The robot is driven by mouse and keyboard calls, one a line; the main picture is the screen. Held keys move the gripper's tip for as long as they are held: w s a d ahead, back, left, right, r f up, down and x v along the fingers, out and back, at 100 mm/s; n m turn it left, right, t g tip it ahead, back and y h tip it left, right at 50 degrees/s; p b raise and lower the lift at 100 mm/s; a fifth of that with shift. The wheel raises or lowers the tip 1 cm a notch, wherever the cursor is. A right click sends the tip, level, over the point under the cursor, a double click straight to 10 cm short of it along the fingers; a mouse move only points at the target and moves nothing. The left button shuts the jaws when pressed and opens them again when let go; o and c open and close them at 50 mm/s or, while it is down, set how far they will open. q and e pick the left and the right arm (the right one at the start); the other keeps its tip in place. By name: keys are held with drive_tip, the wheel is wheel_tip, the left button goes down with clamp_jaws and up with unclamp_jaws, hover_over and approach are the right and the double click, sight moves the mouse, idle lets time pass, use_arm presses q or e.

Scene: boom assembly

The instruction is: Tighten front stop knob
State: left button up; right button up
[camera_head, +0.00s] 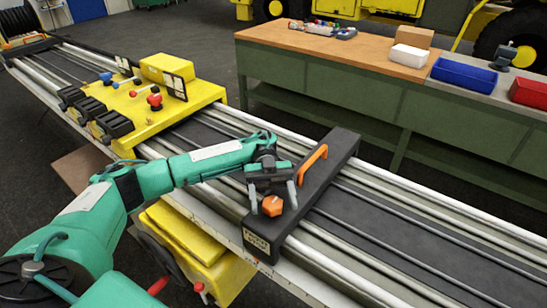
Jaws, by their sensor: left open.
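The front stop (328,165) is a long black block lying across the rails, right of centre. It has an orange bar handle (314,160) on top and an orange knob (272,206) near its front end, above a label. My left gripper (273,199) reaches over the front part of the block, pointing down, with its two grey fingers apart. The knob shows between and in front of the fingers, and I cannot tell whether they touch it. My right gripper is not in view.
A yellow carriage (198,95) with levers and black boxes sits on the rails to the left. The rails right of the stop are clear. Behind stands a green workbench (330,94) with a blue bin (464,77), a red bin (529,92) and a white box (409,55).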

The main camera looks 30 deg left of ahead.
sight(273, 209)
use_arm(q)
wheel_tip(273, 209, up, 17)
drive_tip(key=b, duration=0.1)
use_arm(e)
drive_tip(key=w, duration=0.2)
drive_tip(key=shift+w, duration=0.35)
use_arm(q)
drive_tip(key=shift+f, duration=0.1)
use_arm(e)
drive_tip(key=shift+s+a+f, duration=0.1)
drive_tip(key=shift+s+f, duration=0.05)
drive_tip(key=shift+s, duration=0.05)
